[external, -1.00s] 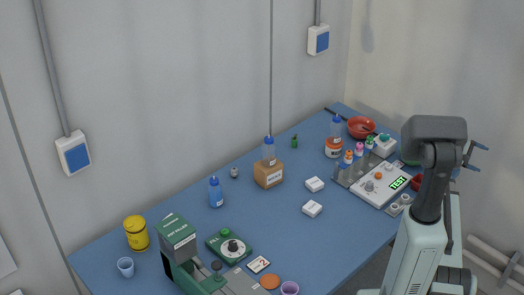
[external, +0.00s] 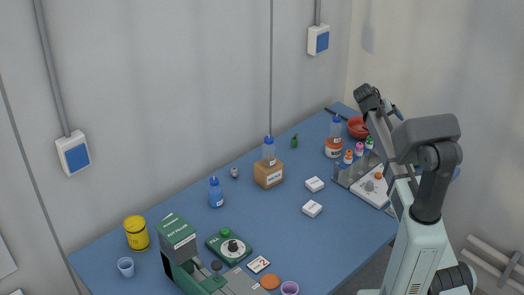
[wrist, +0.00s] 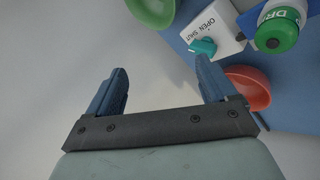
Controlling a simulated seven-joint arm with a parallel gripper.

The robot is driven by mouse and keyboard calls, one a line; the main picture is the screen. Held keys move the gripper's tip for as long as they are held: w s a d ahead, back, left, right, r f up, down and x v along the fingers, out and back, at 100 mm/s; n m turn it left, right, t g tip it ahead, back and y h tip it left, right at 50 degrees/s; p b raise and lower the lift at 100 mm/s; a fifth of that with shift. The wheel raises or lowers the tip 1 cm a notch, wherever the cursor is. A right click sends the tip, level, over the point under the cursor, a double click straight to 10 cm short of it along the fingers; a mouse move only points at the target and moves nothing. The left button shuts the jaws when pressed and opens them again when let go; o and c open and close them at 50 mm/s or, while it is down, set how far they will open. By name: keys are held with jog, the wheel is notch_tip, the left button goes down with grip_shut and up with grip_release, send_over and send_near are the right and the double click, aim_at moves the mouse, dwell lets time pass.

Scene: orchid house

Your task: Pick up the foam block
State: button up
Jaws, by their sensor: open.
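I cannot pick out a foam block for certain in either view. Two small white blocks with markings too small to read, a rear one (external: 314,184) and a front one (external: 312,209), lie apart on the middle of the blue table (external: 265,215). My gripper (external: 397,112) is raised over the far right end of the table, away from both blocks. In the wrist view my gripper (wrist: 160,80) has its two blue fingers wide apart, with nothing between them.
The wrist view shows a green bowl (wrist: 152,10), a white OPEN/SHUT box (wrist: 222,27), a green-capped bottle (wrist: 280,32) and a red bowl (wrist: 248,88). A brown box (external: 268,177) stands left of the white blocks. Bare table surrounds them.

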jog(key=s+a+n+y, duration=0.1)
jog(key=s+a, duration=0.2)
jog(key=a, duration=0.2)
jog(key=s+a+y, duration=0.1)
jog(key=s+a, duration=0.1)
jog(key=a, duration=0.3)
jog(key=s+a+n+y, duration=0.1)
jog(key=s+a, duration=0.2)
jog(key=a, duration=0.1)
jog(key=shift+s+a+f+n, duration=0.15)
jog(key=shift+s+a+n, duration=0.15)
jog(key=shift+a, duration=0.1)
jog(key=s+a+f+n+g+y, duration=0.1)
jog(key=s+a+n+g+y, duration=0.2)
jog(key=s+a, duration=0.7)
jog(key=n+y, duration=0.2)
jog(key=n, duration=0.2)
send_over(311, 205)
jog(key=shift+g, duration=0.3)
notch_tip(311, 205, down, 9)
jog(key=shift+r, duration=0.15)
jog(key=shift+s+f, duration=0.15)
jog(key=shift+f, duration=2.45)
jog(key=c, duration=1.1)
